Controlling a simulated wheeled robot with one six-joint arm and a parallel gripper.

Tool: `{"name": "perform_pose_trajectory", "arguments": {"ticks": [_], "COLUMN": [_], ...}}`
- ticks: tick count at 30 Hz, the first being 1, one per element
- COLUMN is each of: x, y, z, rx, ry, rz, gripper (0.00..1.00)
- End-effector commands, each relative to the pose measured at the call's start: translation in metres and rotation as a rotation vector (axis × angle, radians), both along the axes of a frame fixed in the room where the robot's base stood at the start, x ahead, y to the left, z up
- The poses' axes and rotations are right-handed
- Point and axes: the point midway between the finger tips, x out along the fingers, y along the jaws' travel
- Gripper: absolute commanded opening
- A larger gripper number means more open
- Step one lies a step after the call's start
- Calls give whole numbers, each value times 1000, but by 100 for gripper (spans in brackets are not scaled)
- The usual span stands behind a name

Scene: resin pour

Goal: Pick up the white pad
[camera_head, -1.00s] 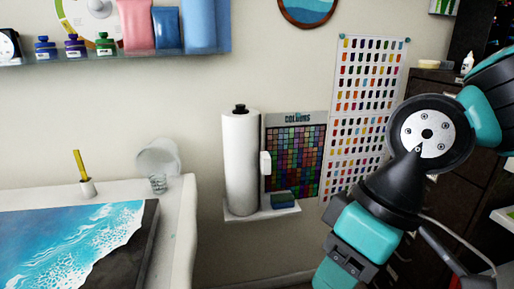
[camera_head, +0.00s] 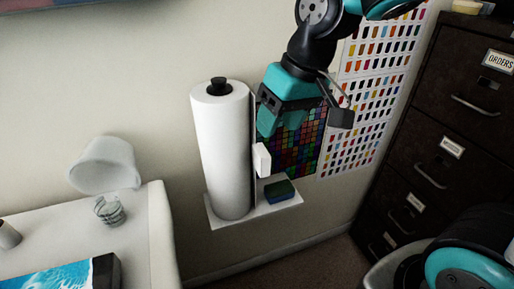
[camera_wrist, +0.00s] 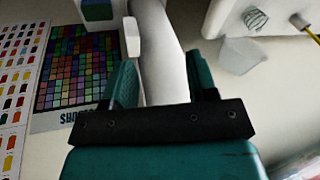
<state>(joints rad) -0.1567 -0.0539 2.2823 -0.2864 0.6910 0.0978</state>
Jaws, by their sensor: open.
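A small white block (camera_head: 262,159), which looks like the white pad, stands upright against the right side of the paper towel roll (camera_head: 221,150). I cannot tell what holds it up. My gripper (camera_head: 281,122) is open and empty, above and slightly right of the pad, in front of the colour chart. In the wrist view the jaws (camera_wrist: 161,82) are spread, with the white roll (camera_wrist: 160,50) seen between and beyond them. There the white pad (camera_wrist: 131,37) lies past the left finger's tip, apart from it.
A small wall shelf (camera_head: 227,222) carries the roll and a blue-green sponge (camera_head: 280,190). A dark filing cabinet (camera_head: 440,130) stands at right. At left, a white table (camera_head: 155,235) holds a tipped translucent cup (camera_head: 105,165) and a clear spring-like cup (camera_head: 110,210).

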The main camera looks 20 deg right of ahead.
Motion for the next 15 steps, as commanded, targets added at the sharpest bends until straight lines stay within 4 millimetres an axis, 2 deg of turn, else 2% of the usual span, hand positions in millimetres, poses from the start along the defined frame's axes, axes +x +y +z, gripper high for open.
{"name": "perform_pose_trajectory", "arguments": {"ticks": [1,3,6,11,15], "x": [27,53,74,83,90], "y": [-12,-26,-38,-35,-29], "z": [9,11,8,-19,-51], "rx": [-16,-34,-49,-53,-54], "ry": [-7,-18,-27,-26,-25], "rz": [-73,-153,-216,-227,-224], "gripper": [53,53,53,53,53]}}
